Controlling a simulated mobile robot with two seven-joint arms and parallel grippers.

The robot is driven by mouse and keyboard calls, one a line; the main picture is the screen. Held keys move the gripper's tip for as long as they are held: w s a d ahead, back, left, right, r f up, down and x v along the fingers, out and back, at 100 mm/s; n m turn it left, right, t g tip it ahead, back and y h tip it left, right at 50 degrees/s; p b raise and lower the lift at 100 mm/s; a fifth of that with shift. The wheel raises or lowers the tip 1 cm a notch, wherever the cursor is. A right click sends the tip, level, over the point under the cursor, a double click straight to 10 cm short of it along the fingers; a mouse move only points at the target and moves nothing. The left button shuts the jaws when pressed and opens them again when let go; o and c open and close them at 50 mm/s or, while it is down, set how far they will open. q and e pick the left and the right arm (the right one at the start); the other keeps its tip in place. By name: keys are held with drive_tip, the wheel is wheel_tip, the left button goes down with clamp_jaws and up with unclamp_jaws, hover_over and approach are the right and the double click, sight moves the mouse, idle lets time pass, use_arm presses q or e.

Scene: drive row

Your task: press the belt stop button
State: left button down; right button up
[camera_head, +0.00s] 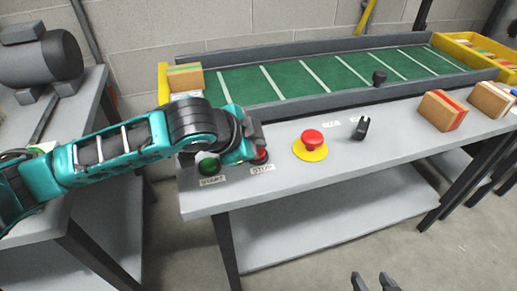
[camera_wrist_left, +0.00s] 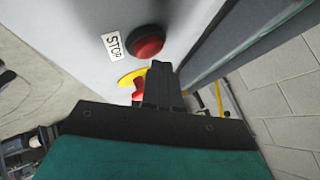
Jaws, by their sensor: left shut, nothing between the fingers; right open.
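The red stop button (camera_head: 260,156) sits on the grey table's front left part, with a label reading STOP in front of it. The button also shows in the left wrist view (camera_wrist_left: 147,42), beside the STOP label (camera_wrist_left: 113,46). My left gripper (camera_head: 257,137) is shut and empty, close over the button and partly covering it in the head view. In the left wrist view its closed fingertips (camera_wrist_left: 163,68) show just below the button; I cannot tell whether they touch it. My right gripper (camera_head: 375,280) is open and empty at the bottom edge, away from the table.
A green START button (camera_head: 208,166) lies left of the stop button. A red mushroom button (camera_head: 312,139) on a yellow base and a black switch (camera_head: 361,128) stand to the right. The green belt (camera_head: 300,75) runs behind, with boxes (camera_head: 441,111) at the right.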

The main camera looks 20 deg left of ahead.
use_arm(q)
drive_tip(key=shift+f, duration=0.4)
idle(0.3)
drive_tip(key=shift+r+p, duration=0.5)
drive_tip(key=shift+p, duration=0.6)
